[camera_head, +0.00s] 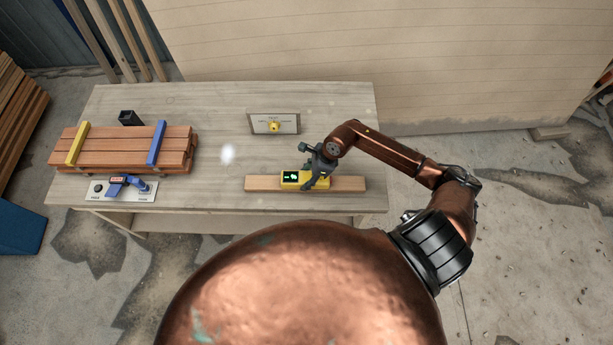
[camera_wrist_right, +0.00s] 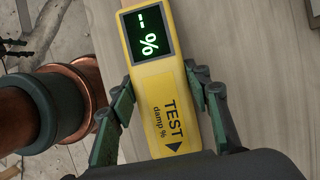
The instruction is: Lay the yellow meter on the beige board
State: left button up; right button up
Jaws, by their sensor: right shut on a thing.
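The yellow meter (camera_head: 291,179) has a dark screen with green marks. It lies along the beige board (camera_head: 347,184) at the table's front edge, over the board's middle part. I cannot tell whether it touches the board or is just above it. My right gripper (camera_head: 314,178) is shut on the meter near its right end. In the wrist view, the green-padded fingers (camera_wrist_right: 165,98) are on both sides of the yellow meter (camera_wrist_right: 158,75), which reads "-- %" and "TEST damp %". My left gripper is not in view.
A stack of reddish boards (camera_head: 115,148) with yellow and blue straps sits at the table's left. In front of it is a plate (camera_head: 140,196) with a blue device. A framed panel with a yellow knob (camera_head: 274,126) stands behind the board. The middle of the table (camera_head: 215,125) is clear.

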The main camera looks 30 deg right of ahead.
jog(key=o, duration=1.5)
jog(key=b+v, duration=0.1)
jog(key=v, duration=1.1)
jog(key=shift+s+b, duration=0.15)
jog(key=shift+b, duration=0.15)
